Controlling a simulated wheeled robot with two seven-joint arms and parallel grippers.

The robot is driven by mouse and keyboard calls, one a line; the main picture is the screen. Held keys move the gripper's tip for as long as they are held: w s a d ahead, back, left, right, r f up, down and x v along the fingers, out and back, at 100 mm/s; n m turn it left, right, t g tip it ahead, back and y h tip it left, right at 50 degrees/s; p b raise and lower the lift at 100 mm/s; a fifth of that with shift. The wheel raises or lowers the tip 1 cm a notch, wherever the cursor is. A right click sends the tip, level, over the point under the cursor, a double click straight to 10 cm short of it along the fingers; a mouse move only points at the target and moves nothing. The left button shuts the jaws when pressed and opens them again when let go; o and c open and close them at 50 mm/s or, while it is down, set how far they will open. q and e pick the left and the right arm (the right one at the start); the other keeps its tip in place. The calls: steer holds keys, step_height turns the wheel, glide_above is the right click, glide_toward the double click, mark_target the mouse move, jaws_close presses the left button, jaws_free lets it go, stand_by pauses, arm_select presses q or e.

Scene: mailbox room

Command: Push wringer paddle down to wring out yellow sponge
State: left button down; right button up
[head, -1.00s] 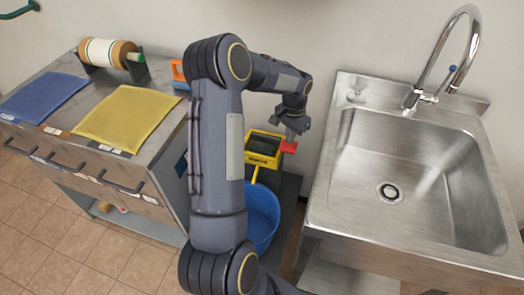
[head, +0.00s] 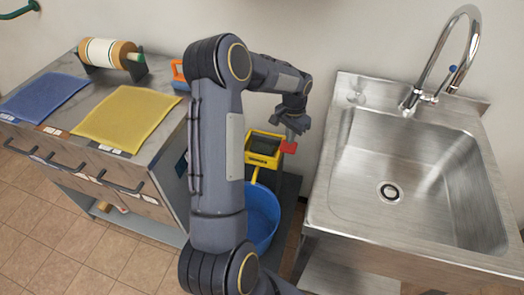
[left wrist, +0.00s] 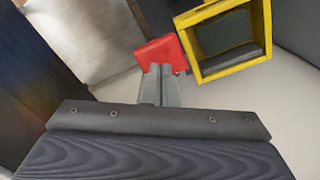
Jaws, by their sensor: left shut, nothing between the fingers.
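A yellow wringer frame (head: 263,159) sits above a blue bucket (head: 262,215), with a red paddle (head: 288,147) at its right side. The wringer (left wrist: 235,70) and red paddle (left wrist: 160,52) also show in the left wrist view. My left gripper (head: 290,137) is shut and empty, pointing down at the red paddle. Its fingertips (left wrist: 160,72) overlap the paddle's near edge in the wrist view; I cannot tell if they touch. A dark grey surface shows inside the frame. A flat yellow pad (head: 128,118) lies on the counter; no other yellow sponge is clear. My right gripper is out of view.
A steel sink (head: 395,165) with a tall faucet stands on the right. A drawer counter (head: 165,160) on the left holds a blue pad (head: 42,97) and a roll (head: 108,53). The wall is close behind the wringer.

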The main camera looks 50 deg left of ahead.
arm_select(q)
steer(key=shift+f, duration=0.15)
stand_by(0.3)
steer(key=shift+f+b, duration=0.7)
steer(key=shift+f, duration=0.15)
steer(key=shift+s+f, duration=0.15)
steer(key=shift+f, duration=0.1)
steer(key=shift+w+r+p, duration=0.25)
steer(key=shift+r+p, duration=0.45)
steer(key=shift+r, duration=0.25)
step_height(320, 180, up, 9)
steer(key=p, duration=0.6)
steer(key=shift+s, duration=0.15)
steer(key=shift+r, duration=0.15)
